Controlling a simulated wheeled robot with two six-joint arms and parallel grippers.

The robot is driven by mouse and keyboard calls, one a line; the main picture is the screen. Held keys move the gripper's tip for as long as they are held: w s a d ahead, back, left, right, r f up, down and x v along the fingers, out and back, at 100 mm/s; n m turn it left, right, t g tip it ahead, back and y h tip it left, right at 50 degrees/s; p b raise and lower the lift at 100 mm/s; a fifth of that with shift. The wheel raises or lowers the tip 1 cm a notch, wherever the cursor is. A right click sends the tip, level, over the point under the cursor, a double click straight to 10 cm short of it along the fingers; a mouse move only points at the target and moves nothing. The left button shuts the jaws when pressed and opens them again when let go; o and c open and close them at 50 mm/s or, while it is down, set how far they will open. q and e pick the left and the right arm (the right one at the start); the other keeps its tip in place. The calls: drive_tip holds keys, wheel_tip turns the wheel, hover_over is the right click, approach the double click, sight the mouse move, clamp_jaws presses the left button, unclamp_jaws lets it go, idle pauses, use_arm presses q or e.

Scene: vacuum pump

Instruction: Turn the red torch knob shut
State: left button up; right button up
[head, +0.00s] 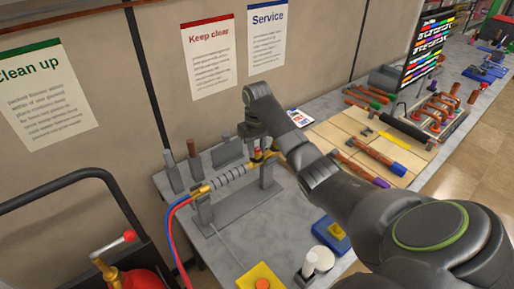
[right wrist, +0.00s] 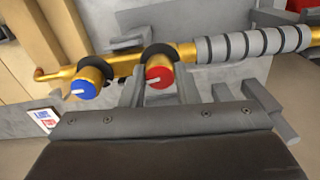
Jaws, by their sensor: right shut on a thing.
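The brass torch with a ribbed grey handle (head: 228,176) lies across a grey stand on the bench, and its handle also shows in the right wrist view (right wrist: 255,44). The red knob (right wrist: 160,76) is on the torch body, with a white mark on its face. The blue knob (right wrist: 87,83) is beside it, to the left in the right wrist view. My right gripper (right wrist: 158,92) is shut on the red knob, one finger on each side. In the head view the red knob (head: 257,154) is small and partly hidden by my right gripper. My left gripper is not in view.
Red and blue hoses (head: 172,225) run from the torch's left end. A yellow block with an orange button (head: 262,284) and a blue and yellow block (head: 332,234) are near the bench's front. Wooden boards with tools (head: 375,140) lie to the right.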

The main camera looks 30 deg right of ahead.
drive_tip(key=shift+m, duration=1)
drive_tip(key=o, duration=1)
drive_tip(key=shift+w, duration=0.1)
